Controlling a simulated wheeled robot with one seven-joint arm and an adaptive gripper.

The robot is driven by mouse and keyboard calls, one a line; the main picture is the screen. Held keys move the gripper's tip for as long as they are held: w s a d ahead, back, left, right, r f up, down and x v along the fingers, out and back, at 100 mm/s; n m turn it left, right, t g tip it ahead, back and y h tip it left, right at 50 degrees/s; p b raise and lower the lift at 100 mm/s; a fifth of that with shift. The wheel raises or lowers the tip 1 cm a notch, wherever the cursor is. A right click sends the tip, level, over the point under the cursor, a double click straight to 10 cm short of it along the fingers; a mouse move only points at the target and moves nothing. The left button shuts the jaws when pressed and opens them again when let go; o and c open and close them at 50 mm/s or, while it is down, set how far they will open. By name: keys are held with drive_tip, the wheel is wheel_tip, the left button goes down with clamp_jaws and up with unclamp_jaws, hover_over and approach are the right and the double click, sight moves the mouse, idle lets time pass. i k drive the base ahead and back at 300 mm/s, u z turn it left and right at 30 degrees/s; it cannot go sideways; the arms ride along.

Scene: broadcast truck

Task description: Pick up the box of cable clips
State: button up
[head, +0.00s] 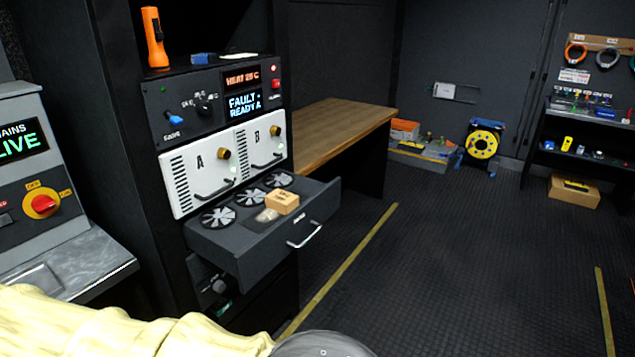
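A small tan cardboard box (283,201), which looks like the box of cable clips, sits in the pulled-out drawer (232,249) of the equipment rack. Its printed label is too small to read. It lies beside a flat pale item (267,215), in front of a row of round fan-like discs (249,196). My gripper is not in view. Only a pale yellow covered part and a grey rounded part, which seem to be mine, show along the bottom edge.
The drawer juts out with a metal handle (305,236). Panels A and B (198,175) stand above it. A grey console (38,190) with a metal ledge (80,262) is at left. A wooden bench (345,128) stands behind. The dark floor (455,265) at right is clear.

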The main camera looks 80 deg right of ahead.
sight(280, 201)
drive_tip(key=z, duration=2.5)
drive_tip(key=k, duration=0.45)
drive_tip(key=u, duration=0.7)
drive_tip(key=i, duration=0.7)
drive_tip(key=z, duration=0.3)
